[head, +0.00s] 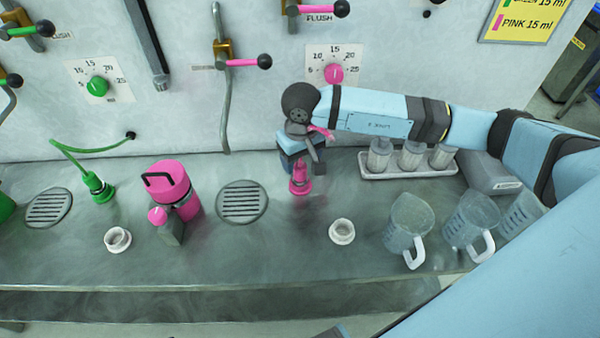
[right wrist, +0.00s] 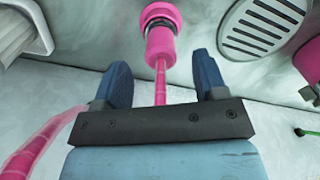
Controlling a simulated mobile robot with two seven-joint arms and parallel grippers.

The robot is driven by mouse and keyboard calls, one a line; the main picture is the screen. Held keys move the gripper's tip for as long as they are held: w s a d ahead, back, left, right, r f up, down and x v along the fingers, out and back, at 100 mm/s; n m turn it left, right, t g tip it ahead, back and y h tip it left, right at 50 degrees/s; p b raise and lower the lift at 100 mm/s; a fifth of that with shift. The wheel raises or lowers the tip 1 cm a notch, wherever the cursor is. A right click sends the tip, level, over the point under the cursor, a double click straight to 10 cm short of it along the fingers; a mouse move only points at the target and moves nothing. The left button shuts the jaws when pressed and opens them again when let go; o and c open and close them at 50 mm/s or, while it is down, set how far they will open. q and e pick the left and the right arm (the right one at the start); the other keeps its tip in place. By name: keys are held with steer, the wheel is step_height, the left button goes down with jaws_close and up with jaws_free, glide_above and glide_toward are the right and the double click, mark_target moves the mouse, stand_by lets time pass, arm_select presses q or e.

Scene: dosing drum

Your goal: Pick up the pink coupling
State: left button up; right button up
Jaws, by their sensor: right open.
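The pink coupling (head: 300,182) stands on the metal counter, right of the right-hand drain grate, below my right gripper (head: 301,154). In the right wrist view the coupling (right wrist: 160,38) sits just beyond the fingertips, with a pink hose running back from it between the fingers. My right gripper (right wrist: 162,64) is open, one blue finger on each side of the hose, and holds nothing. In the head view my wrist and gripper hide the hose's upper part. My left gripper is not in view.
A green coupling (head: 97,188) with its hose stands at the left. A pink canister (head: 178,187) stands left of the drain grate (head: 243,202). A white tray (head: 405,172) of jars and clear jugs (head: 409,222) are at the right. A white cup (head: 342,231) stands in front.

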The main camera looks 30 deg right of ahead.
mark_target(300, 165)
step_height(300, 165, down, 5)
steer(key=shift+w+f+p, duration=0.1)
steer(key=shift+w+p, duration=0.05)
steer(key=shift+p, duration=0.4)
steer(key=c, duration=1.1)
steer(key=shift+o, duration=0.2)
step_height(300, 165, up, 20)
steer(key=b, duration=0.2)
